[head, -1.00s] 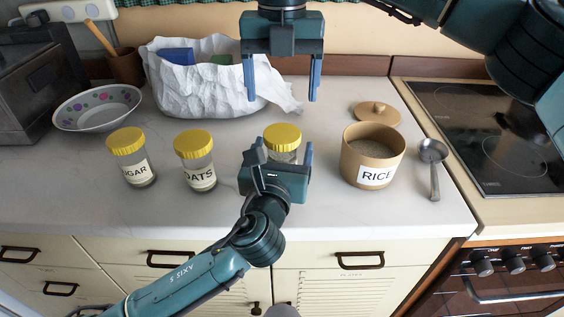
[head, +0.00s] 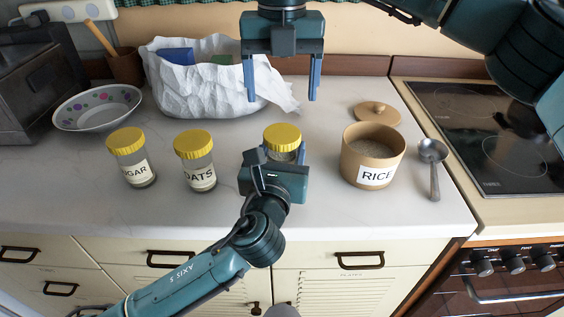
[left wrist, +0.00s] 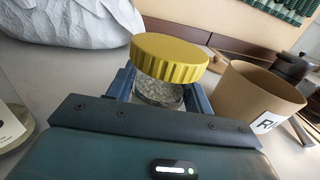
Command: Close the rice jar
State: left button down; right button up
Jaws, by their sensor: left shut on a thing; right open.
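The rice jar (head: 365,161) is a tan round jar labelled RICE, standing open on the counter with grain showing inside. Its tan lid with a knob (head: 377,112) lies on the counter behind it. My left gripper (head: 283,156) is shut on a small glass jar with a yellow lid (head: 282,136), left of the rice jar. That yellow-lidded jar (left wrist: 168,62) sits between the fingers in the left wrist view, with the rice jar (left wrist: 252,98) to its right. My right gripper (head: 282,92) is open and empty above the counter, left of the tan lid.
The sugar jar (head: 132,160) and oats jar (head: 197,163) stand to the left. A metal spoon (head: 434,168) lies right of the rice jar, near the hob (head: 485,130). A white bag (head: 190,88) and a bowl (head: 97,108) are behind. Bare counter lies in front of the jars.

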aim_at(282, 133)
jog(key=n, duration=0.6)
jog(key=shift+n, duration=0.4)
jog(key=n, duration=1.9)
jog(key=shift+n, duration=0.4)
jog(key=shift+f, duration=4)
jog(key=shift+c, duration=0.5)
